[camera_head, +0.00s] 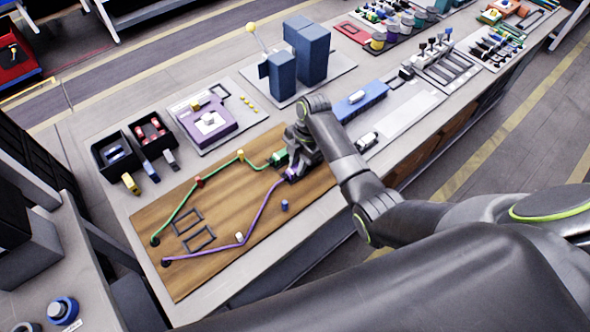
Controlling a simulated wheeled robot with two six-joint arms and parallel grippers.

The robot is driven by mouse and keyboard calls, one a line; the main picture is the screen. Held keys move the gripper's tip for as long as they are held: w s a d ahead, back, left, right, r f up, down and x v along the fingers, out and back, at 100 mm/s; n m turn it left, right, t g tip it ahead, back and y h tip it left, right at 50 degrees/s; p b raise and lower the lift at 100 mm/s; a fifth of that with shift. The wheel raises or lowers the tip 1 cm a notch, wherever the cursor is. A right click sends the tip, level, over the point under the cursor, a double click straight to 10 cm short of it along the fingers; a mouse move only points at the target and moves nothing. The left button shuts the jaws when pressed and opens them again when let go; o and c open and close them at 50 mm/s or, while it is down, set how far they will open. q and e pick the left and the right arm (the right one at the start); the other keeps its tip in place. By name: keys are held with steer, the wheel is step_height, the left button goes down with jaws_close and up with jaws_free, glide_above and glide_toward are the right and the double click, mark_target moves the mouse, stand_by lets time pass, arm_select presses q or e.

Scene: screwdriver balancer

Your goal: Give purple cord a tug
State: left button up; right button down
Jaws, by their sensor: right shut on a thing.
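The purple cord (262,207) runs over the wooden board (210,265) from a dark end at its left, bends at a white peg (239,237), and rises to a purple end piece at the board's right. My right gripper (290,174) is shut on that purple cord end; its fingers partly hide it. A green cord (186,202) runs on the same board past a red peg and a yellow peg to a green end piece (278,158) beside my gripper. My left gripper is not in view.
A blue peg (284,205) stands on the board near the purple cord. Black bins (118,158), a purple fixture (208,122) and blue blocks (312,55) stand behind. A blue case (362,100) lies right of my gripper.

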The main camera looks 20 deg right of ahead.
steer(key=shift+s+a, duration=0.1)
steer(key=shift+a, duration=0.05)
steer(key=shift+p, duration=0.3)
stand_by(0.4)
stand_by(0.3)
steer(key=c, duration=1.2)
jaws_free()
steer(key=shift+c, duration=0.2)
steer(key=p+v, duration=0.4)
steer(key=p, duration=0.1)
steer(key=a+p+v, duration=0.1)
steer(key=p+v, duration=0.1)
steer(key=v, duration=0.1)
steer(key=shift+s+a+r+p, duration=0.1)
steer(key=shift+s+r+p, duration=0.1)
steer(key=shift+p, duration=0.2)
steer(key=shift+f, duration=0.1)
